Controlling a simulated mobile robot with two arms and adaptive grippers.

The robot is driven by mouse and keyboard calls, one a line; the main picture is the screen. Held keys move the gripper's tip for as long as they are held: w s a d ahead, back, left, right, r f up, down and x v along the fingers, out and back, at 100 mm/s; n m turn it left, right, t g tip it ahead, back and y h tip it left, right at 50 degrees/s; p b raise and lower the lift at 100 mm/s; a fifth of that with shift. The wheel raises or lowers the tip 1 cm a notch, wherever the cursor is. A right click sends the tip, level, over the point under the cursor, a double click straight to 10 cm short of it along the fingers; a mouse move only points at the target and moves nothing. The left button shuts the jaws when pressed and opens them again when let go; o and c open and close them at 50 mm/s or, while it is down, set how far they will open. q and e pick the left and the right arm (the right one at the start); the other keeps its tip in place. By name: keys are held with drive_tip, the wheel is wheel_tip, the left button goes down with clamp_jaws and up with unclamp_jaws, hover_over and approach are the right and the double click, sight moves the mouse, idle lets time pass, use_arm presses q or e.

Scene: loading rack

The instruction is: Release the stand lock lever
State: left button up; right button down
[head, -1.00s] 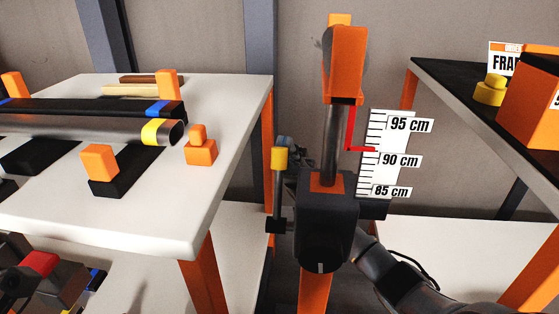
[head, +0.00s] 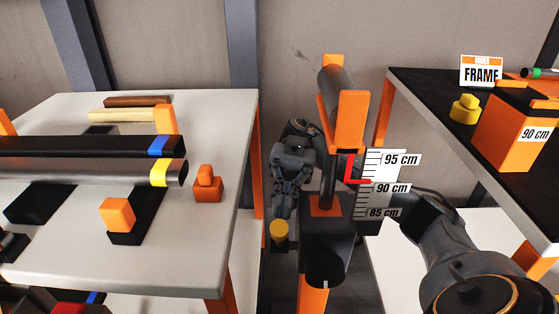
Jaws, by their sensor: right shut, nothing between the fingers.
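The stand (head: 327,236) is a dark block on an orange post, with a grey tube and an orange V-shaped top (head: 349,121). Its lock lever (head: 279,231) is on the left side of the block; the round yellow end faces me, low near the pivot, and the lever looks tipped toward me. My right gripper (head: 283,205) is dark, shut and empty, just above and behind the yellow end. I cannot tell whether it touches the lever. Its arm passes behind the stand from the right. My left gripper is not in view.
A height scale (head: 380,190) with a red pointer (head: 356,181) a little above 90 cm stands beside the tube. The left white table (head: 215,240) holds tubes and orange blocks. The right dark shelf (head: 425,105) holds a yellow knob (head: 465,108) and orange box (head: 515,130).

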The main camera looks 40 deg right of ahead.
drive_tip(key=shift+s+a+f+t+h+p, duration=0.1)
drive_tip(key=shift+s+a+t+h+p, duration=0.3)
drive_tip(key=shift+s+a+p, duration=0.15)
drive_tip(key=shift+d, duration=0.1)
drive_tip(key=shift+f, duration=0.1)
